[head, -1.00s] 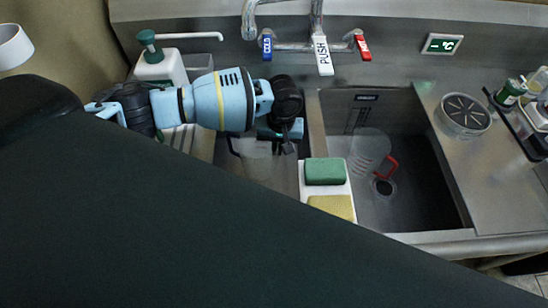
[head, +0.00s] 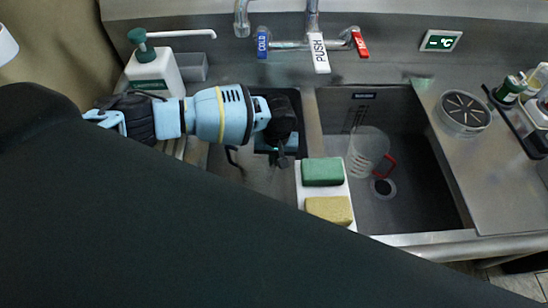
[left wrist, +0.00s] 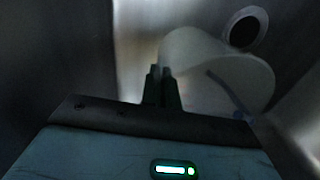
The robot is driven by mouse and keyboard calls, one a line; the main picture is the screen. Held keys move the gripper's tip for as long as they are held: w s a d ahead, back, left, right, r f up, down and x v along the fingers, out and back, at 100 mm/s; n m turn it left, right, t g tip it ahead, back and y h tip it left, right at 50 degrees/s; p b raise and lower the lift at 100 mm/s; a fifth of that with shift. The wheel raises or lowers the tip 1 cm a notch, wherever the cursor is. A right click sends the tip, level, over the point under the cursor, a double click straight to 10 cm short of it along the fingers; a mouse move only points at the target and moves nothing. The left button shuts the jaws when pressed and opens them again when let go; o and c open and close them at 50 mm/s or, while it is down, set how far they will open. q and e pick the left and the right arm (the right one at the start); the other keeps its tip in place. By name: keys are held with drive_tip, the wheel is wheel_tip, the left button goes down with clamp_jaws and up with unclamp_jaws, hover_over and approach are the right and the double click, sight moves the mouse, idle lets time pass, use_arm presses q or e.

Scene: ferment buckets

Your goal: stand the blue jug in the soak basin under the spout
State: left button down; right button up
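A translucent jug with a blue handle part (left wrist: 218,75) shows in the left wrist view, inside a steel basin near its round drain. In the head view it is mostly hidden beneath my left gripper, in the left basin (head: 225,180). My left gripper (head: 281,158) reaches down into that basin. In the left wrist view its fingers (left wrist: 163,72) are close together at the jug's edge and appear shut on its thin wall. The spout (head: 242,22) hangs above the back of the left basin. My right gripper is not in view.
A green sponge (head: 322,171) and a yellow sponge (head: 330,209) lie on the divider. A soap bottle (head: 153,70) stands back left. My dark arm covers the lower left.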

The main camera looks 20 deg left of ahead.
use_arm(q)
drive_tip(key=shift+f, duration=0.15)
drive_tip(key=c, duration=1.7)
unclamp_jaws()
